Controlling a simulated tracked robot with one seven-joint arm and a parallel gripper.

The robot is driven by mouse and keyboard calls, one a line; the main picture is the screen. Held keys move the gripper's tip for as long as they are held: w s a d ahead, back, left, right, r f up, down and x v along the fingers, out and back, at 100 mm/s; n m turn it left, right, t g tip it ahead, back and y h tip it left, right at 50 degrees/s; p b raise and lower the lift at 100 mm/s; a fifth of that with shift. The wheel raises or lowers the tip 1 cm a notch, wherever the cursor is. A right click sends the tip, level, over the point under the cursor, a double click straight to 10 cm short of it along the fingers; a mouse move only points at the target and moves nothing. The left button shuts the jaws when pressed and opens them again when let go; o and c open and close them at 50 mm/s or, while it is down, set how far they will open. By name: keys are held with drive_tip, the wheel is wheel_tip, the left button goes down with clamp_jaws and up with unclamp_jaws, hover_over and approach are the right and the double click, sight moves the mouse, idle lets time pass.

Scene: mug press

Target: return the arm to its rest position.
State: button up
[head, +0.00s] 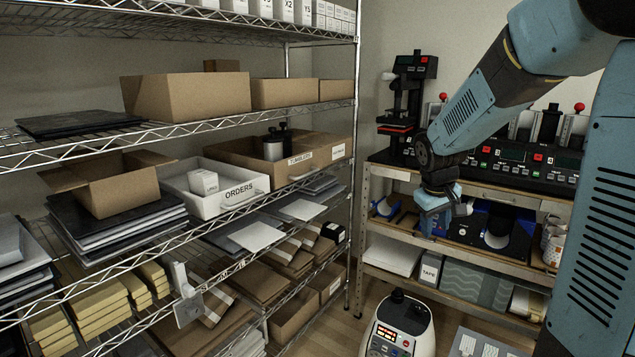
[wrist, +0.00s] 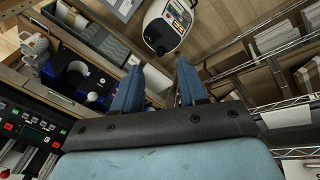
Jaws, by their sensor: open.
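My arm is blue and reaches in from the right of the head view, bent down in front of the workbench. My gripper (head: 437,222) hangs in front of the bench's shelf with its end pointing down. In the wrist view my gripper (wrist: 157,88) shows two blue fingers standing apart with nothing between them. It is open and empty, with the floor and a white machine beyond the fingertips. In the head view the fingertips are too small to make out clearly.
A wire shelf rack with boxes and a white ORDERS bin (head: 215,187) fills the left. Mug presses (head: 493,165) stand on the workbench behind my arm. A white machine (head: 398,326) stands on the floor below. Mugs (head: 553,240) stand on the bench's shelf at right.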

drive_tip(key=s+a+r+m+t+y, duration=0.1)
drive_tip(key=s+r, duration=0.4)
drive_tip(key=s, duration=0.7)
drive_tip(key=s+a+r+m+t+y, duration=0.1)
drive_tip(key=s+a+r+m, duration=0.1)
drive_tip(key=s, duration=1)
wheel_tip(320, 180, up, 3)
drive_tip(key=shift+s+a+f+t, duration=0.15)
drive_tip(key=shift+s+a+t, duration=0.2)
drive_tip(key=shift+a, duration=0.45)
drive_tip(key=shift+w, duration=0.1)
drive_tip(key=shift+c, duration=0.2)
